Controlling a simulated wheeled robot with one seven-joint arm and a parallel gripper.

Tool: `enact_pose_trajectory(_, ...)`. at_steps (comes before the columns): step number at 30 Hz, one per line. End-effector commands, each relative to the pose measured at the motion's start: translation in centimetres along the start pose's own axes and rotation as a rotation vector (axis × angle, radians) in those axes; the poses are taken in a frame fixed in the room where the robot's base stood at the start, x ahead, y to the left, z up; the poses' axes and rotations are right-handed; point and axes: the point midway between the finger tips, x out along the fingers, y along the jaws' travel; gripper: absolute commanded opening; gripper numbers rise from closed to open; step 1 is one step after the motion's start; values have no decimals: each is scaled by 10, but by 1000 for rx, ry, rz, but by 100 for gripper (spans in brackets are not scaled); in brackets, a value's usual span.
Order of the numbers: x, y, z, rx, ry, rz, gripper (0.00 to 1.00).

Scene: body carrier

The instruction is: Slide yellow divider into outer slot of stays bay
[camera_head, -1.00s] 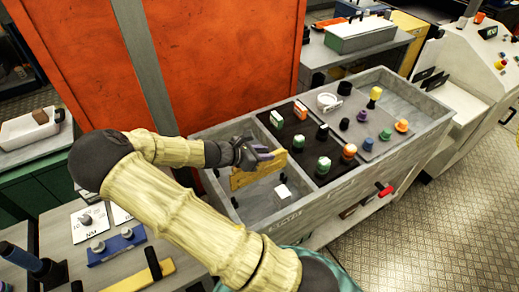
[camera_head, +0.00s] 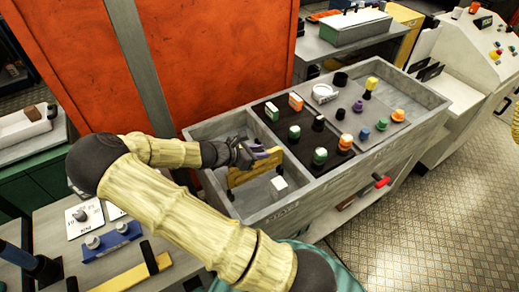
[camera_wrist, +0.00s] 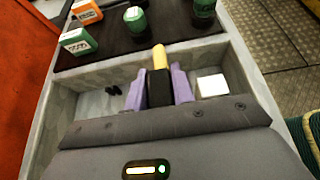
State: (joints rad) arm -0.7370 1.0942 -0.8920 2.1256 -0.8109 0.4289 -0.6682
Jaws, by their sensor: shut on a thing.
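The yellow divider (camera_head: 242,179) is a flat plate standing on edge inside or just over the left bay of the grey crate (camera_head: 335,183). My gripper (camera_head: 262,155) is shut on its upper part from above. In the wrist view my purple fingers (camera_wrist: 159,88) are closed on a black part (camera_wrist: 159,92), with the divider's yellow edge (camera_wrist: 159,57) running on beyond. A white cube (camera_head: 279,187) lies in the same bay, to the right of the fingers in the wrist view (camera_wrist: 212,85). The divider's lower edge and its contact with any slot cannot be told.
The crate's middle section holds a black panel (camera_head: 297,152) with several green, orange and black pieces, close to the divider's right end. A grey panel (camera_head: 353,99) with several knobs follows. Small black pieces (camera_wrist: 113,90) show in the bay. An orange cabinet (camera_head: 225,60) stands behind.

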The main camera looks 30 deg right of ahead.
Motion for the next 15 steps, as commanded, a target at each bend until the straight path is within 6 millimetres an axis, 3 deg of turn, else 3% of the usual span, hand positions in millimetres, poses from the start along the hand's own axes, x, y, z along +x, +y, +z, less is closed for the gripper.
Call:
enact_pose_trajectory(5, 6, 0, -10, 1, -1, 0, 0)
enact_pose_trajectory(15, 6, 0, -11, 2, 0, 0, 0)
